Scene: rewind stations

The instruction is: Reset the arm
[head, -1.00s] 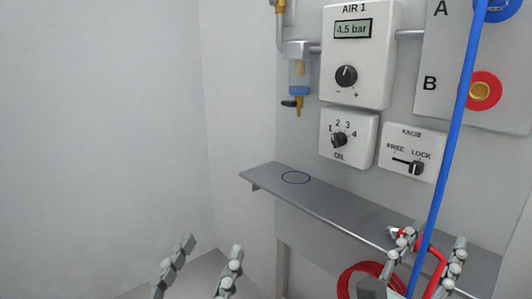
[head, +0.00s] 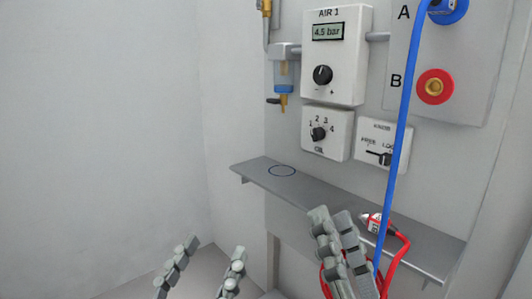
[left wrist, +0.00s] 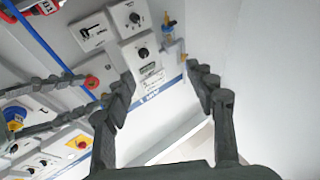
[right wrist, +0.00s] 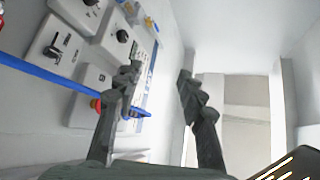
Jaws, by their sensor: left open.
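The wall panel has port A (head: 449,8) with a blue hose (head: 402,120) plugged in, and a red port B (head: 435,87) with no hose. A red-and-white hose end (head: 374,221) with a red hose (head: 396,262) lies on the grey shelf (head: 300,200). The AIR 1 unit (head: 336,60) reads 4.5 bar. Below it are the OIL dial (head: 318,134) and the KNOB switch (head: 386,158), its handle toward LOCK. My left gripper (head: 212,247) is open and empty, low at the left. My right gripper (head: 332,215) is open and empty, in front of the shelf, left of the hose end.
A filter bowl with a brass drain (head: 284,80) hangs left of AIR 1. The blue hose hangs across the shelf near my right gripper. The left side is clear.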

